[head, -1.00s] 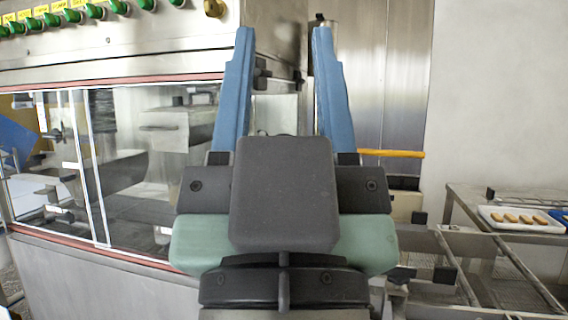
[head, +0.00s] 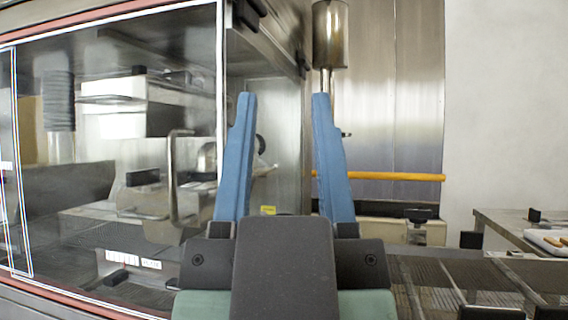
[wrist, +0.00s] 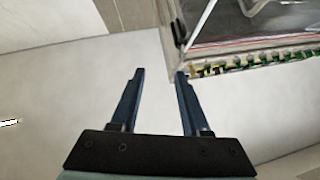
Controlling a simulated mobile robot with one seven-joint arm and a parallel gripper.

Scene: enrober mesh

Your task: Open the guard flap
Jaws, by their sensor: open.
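The guard flap appears to be the large clear panel (head: 60,150) on the machine front at left in the head view. It looks closed, with a pale frame edge and a reddish seal along top and bottom. A bent metal handle (head: 172,180) shows near its right side. My gripper (head: 281,98) has two blue fingers, spread apart with nothing between them. It is right of the handle in the picture and not visibly touching the machine. In the wrist view, my gripper (wrist: 160,73) is also open and empty, with the clear panel (wrist: 240,18) at upper right.
A mesh conveyor (head: 440,275) runs at lower right. A yellow bar (head: 390,177) and a metal cylinder (head: 330,35) are behind my gripper. A white tray (head: 548,240) with biscuits stands on a side table (head: 500,218). Green knobs (wrist: 235,66) line the machine in the wrist view.

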